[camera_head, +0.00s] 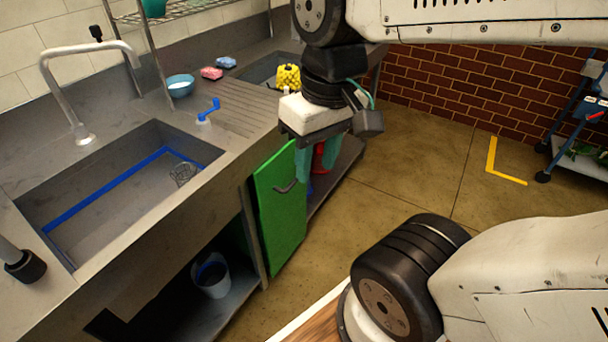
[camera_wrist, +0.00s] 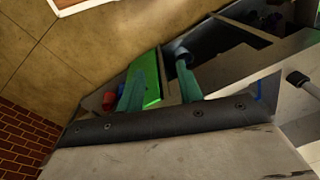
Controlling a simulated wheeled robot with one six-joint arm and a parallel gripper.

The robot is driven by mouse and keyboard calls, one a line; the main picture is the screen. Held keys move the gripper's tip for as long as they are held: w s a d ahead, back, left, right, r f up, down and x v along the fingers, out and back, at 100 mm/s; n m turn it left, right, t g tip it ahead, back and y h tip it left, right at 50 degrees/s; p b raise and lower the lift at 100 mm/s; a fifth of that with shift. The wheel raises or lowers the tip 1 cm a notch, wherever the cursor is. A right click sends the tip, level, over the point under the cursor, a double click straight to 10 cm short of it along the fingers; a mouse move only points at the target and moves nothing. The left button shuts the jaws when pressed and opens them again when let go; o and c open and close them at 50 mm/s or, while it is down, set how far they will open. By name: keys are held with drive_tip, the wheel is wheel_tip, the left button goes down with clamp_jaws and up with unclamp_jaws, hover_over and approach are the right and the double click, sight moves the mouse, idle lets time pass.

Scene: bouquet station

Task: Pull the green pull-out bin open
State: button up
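The green front panel of the pull-out bin (camera_head: 281,222) stands under the counter, right of the sink, in the head view. A dark curved handle (camera_head: 287,187) sits near its top. How far the bin is out is hard to tell. My gripper (camera_head: 316,172) hangs just right of the panel, its teal fingers pointing down near handle height. In the wrist view the fingers (camera_wrist: 158,70) are apart with nothing held between them. The green panel (camera_wrist: 146,80) shows beyond and between them there. The handle is not clear in the wrist view.
The counter edge and sink (camera_head: 110,195) are left of my gripper. A bucket (camera_head: 211,276) stands on the open lower shelf. Red and blue items are partly hidden behind the fingers. The floor (camera_head: 400,170) to the right is clear up to a blue cart (camera_head: 580,120).

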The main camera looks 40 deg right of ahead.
drive_tip(key=w+a+f+m+g+y, duration=0.1)
drive_tip(key=w+f+y, duration=0.25)
drive_tip(key=w, duration=0.25)
drive_tip(key=w+a+f+g+y, duration=0.1)
drive_tip(key=w+a+f+y, duration=0.15)
drive_tip(key=w+y, duration=0.35)
drive_tip(key=m+t+y, duration=0.2)
drive_tip(key=m+t, duration=0.7)
drive_tip(key=t, duration=0.3)
hover_over(296, 182)
drive_tip(key=s+a, duration=0.4)
drive_tip(key=a, duration=0.3)
wheel_tip(296, 182, down, 21)
drive_tip(key=s+d+f+m+t+h, duration=0.1)
drive_tip(key=d+f+m+t+h, duration=0.15)
drive_tip(key=d+f, duration=0.35)
drive_tip(key=s+d+f+m+t+h, duration=0.1)
drive_tip(key=d+f+m+t+h, duration=0.2)
drive_tip(key=f, duration=0.6)
drive_tip(key=shift+n+g+h, duration=0.65)
drive_tip(key=shift+g+h, duration=0.05)
drive_tip(key=shift+g, duration=0.05)
drive_tip(key=x, duration=0.7)
drive_tip(key=shift+w+d, duration=0.1)
drive_tip(key=shift+w, duration=0.2)
clamp_jaws()
